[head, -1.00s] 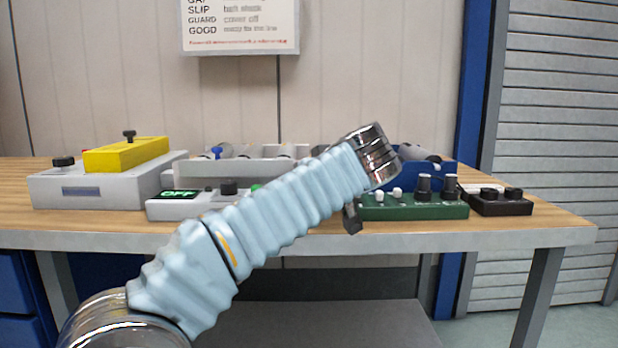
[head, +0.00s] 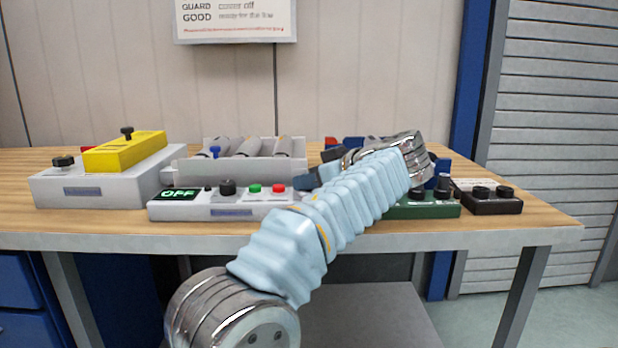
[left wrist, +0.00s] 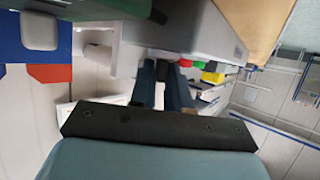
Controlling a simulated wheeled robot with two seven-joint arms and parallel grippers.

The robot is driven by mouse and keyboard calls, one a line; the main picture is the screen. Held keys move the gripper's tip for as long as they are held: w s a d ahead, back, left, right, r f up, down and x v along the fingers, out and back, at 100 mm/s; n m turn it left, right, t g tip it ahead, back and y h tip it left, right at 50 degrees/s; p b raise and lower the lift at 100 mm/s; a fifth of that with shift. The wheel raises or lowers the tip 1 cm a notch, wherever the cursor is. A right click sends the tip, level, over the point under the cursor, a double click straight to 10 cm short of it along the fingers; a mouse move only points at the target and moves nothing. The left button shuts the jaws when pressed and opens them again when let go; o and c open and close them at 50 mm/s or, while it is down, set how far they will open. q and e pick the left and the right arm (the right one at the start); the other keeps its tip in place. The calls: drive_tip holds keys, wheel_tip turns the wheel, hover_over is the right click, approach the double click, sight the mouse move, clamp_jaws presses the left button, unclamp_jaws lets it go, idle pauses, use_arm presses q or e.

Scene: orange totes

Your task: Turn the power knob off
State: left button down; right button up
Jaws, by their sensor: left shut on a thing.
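A white control box (head: 222,209) stands near the table's front edge. Its display (head: 178,194) reads OFF, and a black knob (head: 227,187), a green button (head: 254,188) and a red button (head: 279,189) sit beside it. My left gripper (head: 306,182) is just right of the red button, its dark fingers pointing left. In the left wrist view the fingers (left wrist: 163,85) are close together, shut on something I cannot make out. The red button (left wrist: 185,63) and green button (left wrist: 198,64) show beyond them. My right gripper is not in view.
A grey box with a yellow block (head: 125,152) stands at the left. A grey tray (head: 240,172) with cylinders is behind the control box. A green box (head: 428,211) with knobs, partly hidden by my arm, and a dark box (head: 490,206) stand right.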

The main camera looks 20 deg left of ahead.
use_arm(q)
drive_tip(key=shift+f, duration=0.2)
drive_tip(key=c, duration=1.2)
unclamp_jaws()
drive_tip(key=shift+r, duration=0.1)
drive_tip(key=shift+d+r, duration=0.15)
drive_tip(key=shift+d, duration=0.1)
drive_tip(key=p+v, duration=0.2)
drive_tip(key=v, duration=1.1)
drive_tip(key=shift+s+p, duration=0.1)
drive_tip(key=shift+p, duration=0.3)
